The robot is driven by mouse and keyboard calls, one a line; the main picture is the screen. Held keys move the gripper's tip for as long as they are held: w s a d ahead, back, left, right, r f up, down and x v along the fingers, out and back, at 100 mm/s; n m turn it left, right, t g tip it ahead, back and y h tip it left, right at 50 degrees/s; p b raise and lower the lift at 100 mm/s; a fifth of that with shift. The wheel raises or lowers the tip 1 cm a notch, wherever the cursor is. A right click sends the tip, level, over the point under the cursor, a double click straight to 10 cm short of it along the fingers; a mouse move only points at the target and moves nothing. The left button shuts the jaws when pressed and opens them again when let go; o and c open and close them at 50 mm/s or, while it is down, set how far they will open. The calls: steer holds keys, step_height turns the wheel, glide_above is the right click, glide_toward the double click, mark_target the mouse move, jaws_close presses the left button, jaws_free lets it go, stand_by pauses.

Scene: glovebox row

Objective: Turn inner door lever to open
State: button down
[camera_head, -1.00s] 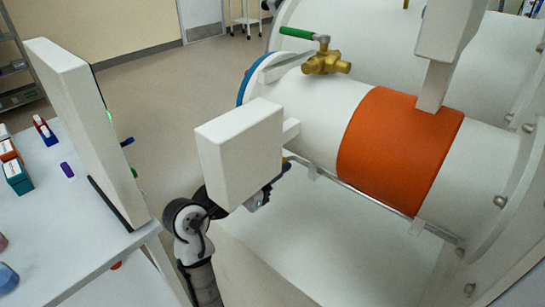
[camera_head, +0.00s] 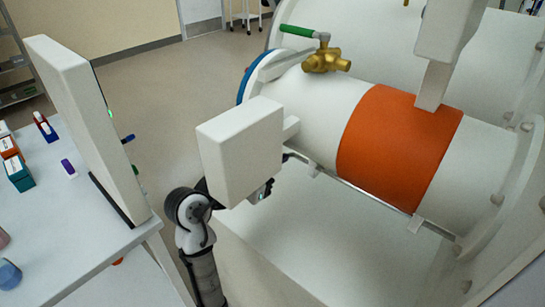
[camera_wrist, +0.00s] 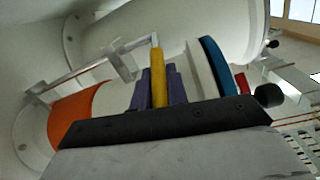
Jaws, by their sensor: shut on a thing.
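The inner door lever shows as a yellow grip (camera_wrist: 158,78) in the wrist view, at the end of a thin metal rod (camera_wrist: 90,72). My gripper (camera_wrist: 157,92) is shut on it, with a purple finger on each side of the grip. In the head view the rod (camera_head: 370,195) runs along the near side of the white antechamber tube (camera_head: 325,108), held by small brackets. The yellow grip and my fingers are hidden there behind a white box (camera_head: 241,150). The inner door itself is not seen.
The tube has an orange band (camera_head: 398,145) and a blue ring (camera_head: 250,75) at its outer end. A brass valve (camera_head: 325,60) with a green handle (camera_head: 297,31) sits on top. A white bench (camera_head: 60,220) with small boxes stands at left, with open floor (camera_head: 170,90) behind.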

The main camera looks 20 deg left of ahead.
steer(key=shift+w+r+g, duration=0.1)
steer(key=shift+r+g, duration=0.1)
steer(key=shift+g, duration=0.1)
steer(key=c, duration=1.4)
jaws_free()
steer(key=b+v, duration=0.3)
steer(key=v, duration=1)
steer(key=shift+s+r+b, duration=0.1)
steer(key=shift+s+b, duration=0.3)
steer(key=shift+s, duration=0.05)
